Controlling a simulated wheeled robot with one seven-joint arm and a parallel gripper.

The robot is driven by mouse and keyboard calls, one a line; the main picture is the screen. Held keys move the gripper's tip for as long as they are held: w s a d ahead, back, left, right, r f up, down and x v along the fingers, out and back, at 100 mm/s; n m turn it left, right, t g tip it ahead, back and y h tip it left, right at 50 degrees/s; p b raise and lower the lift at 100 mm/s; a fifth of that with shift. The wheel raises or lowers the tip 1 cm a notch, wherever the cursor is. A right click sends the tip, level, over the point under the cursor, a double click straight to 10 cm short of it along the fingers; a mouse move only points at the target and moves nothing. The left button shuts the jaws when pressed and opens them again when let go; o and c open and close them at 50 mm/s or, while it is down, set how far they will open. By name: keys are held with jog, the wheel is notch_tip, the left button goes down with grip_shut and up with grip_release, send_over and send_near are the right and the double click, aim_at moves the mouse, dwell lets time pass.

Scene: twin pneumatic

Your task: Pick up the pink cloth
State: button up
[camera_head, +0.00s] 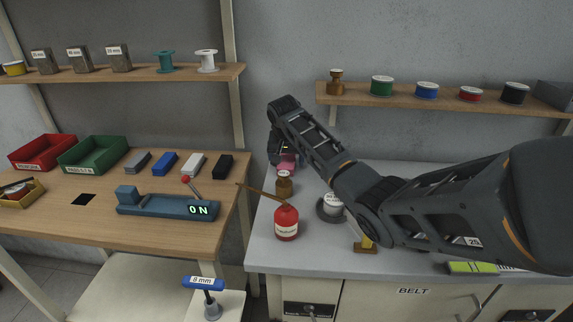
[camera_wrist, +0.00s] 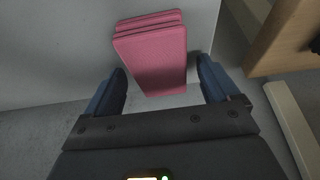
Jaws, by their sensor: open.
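The pink cloth (camera_wrist: 155,60) is a folded, layered pad on the grey bench top in the wrist view. It lies between and a little beyond the two fingertips of my gripper (camera_wrist: 162,78), which is open with one blue finger on each side. I cannot tell whether either finger touches it. In the head view a small part of the pink cloth (camera_head: 287,163) shows at the back left of the grey bench, under my gripper (camera_head: 279,155). My arm and gripper hide most of it there.
A brown bottle (camera_head: 284,184) and a red bottle (camera_head: 286,222) stand in front of the cloth. A white-labelled round item (camera_head: 332,206) sits beside my arm. The wooden table (camera_head: 60,222) is at left, across a gap. A shelf (camera_head: 440,97) with spools hangs above.

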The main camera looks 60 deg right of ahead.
aim_at(287, 159)
jog(key=shift+c, duration=0.4)
jog(key=c, duration=1.1)
notch_tip(287, 159, up, 10)
jog(key=shift+r+b, duration=0.25)
jog(key=shift+b, duration=0.5)
